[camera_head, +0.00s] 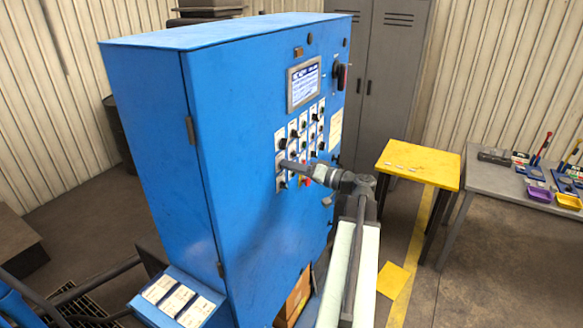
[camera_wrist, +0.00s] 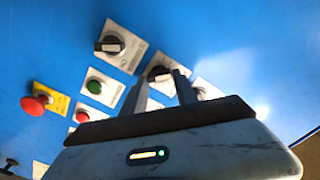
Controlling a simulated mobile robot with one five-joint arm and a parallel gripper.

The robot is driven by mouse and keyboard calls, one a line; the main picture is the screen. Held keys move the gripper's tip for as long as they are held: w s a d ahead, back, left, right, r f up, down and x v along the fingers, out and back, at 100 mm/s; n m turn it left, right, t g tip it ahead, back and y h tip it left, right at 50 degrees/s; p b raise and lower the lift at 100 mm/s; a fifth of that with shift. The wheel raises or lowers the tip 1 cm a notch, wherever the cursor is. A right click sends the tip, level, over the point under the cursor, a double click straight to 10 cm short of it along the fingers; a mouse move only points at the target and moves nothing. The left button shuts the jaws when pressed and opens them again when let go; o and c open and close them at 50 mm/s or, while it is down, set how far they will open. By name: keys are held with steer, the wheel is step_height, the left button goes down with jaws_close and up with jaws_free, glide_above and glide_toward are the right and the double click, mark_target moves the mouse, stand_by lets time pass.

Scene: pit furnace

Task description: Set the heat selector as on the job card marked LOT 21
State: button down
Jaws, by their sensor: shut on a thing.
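The blue control cabinet (camera_head: 250,120) carries rows of knobs and buttons on white plates. My gripper (camera_head: 288,165) reaches the lower left of these rows. In the wrist view my gripper (camera_wrist: 162,78) is shut on a black selector knob (camera_wrist: 158,71), which sits between the fingertips. The knob's label is too small to read and its pointer is partly hidden, so I cannot tell its setting or whether it is the heat selector. Several white job cards (camera_head: 177,299) lie on the sloped blue ledge at the bottom left. Their lot numbers cannot be read.
Another black selector knob (camera_wrist: 110,45), a green button (camera_wrist: 95,87) and a red mushroom button (camera_wrist: 35,105) on a yellow plate are near my gripper. A lit screen (camera_head: 304,83) is above the controls. A yellow table (camera_head: 420,165) and grey bench (camera_head: 490,180) stand right.

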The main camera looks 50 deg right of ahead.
steer(key=m, duration=1.2)
steer(key=shift+d+f, duration=0.1)
steer(key=shift+f, duration=0.2)
stand_by(0.3)
steer(key=c, duration=1)
jaws_free()
steer(key=shift+o, duration=0.2)
steer(key=v, duration=0.7)
steer(key=shift+s, duration=0.35)
